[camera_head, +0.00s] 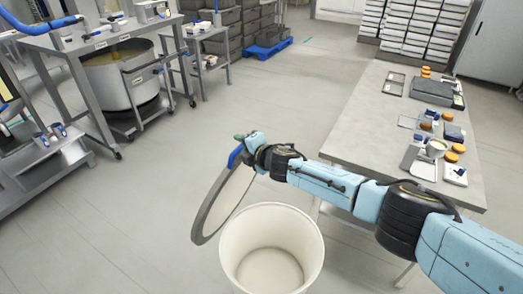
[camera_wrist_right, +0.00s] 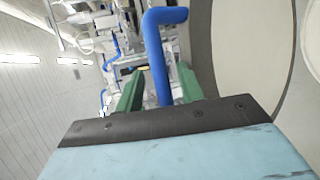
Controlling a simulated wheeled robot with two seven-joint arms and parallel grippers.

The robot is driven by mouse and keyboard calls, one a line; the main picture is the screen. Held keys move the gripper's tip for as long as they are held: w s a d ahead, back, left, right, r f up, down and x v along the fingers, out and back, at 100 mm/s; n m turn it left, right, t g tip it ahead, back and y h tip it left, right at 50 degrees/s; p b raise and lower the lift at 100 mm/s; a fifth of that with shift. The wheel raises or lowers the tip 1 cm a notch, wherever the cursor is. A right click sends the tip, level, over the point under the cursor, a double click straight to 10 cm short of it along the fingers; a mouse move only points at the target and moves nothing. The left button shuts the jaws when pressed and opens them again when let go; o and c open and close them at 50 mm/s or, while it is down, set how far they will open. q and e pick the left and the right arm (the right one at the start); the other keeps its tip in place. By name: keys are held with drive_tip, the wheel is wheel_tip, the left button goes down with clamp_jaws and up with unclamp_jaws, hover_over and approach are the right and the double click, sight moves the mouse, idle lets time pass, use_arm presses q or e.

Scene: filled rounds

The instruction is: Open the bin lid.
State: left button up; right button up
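The white round bin (camera_head: 312,250) stands open on the floor at the bottom centre of the head view, and its inside looks empty. Its grey-rimmed lid (camera_head: 222,203) is tilted steeply up at the bin's left side, clear of the mouth. The lid's blue handle (camera_head: 236,155) is at its upper edge. My right gripper (camera_head: 243,142) is at this handle. In the right wrist view the blue handle (camera_wrist_right: 158,60) runs between the two green fingers (camera_wrist_right: 157,92), which appear closed about it. My left gripper is not in view.
A grey table (camera_head: 365,130) with trays, orange-topped jars and a scale stands at the right, under my right arm. A steel bench (camera_head: 90,42) and a large wheeled pot (camera_head: 122,75) are at the upper left. The floor left of the bin is clear.

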drive_tip(key=p+v, duration=0.1)
drive_tip(key=v, duration=1)
drive_tip(key=shift+s+r, duration=0.25)
drive_tip(key=shift+s, duration=0.05)
drive_tip(key=shift+d, duration=0.15)
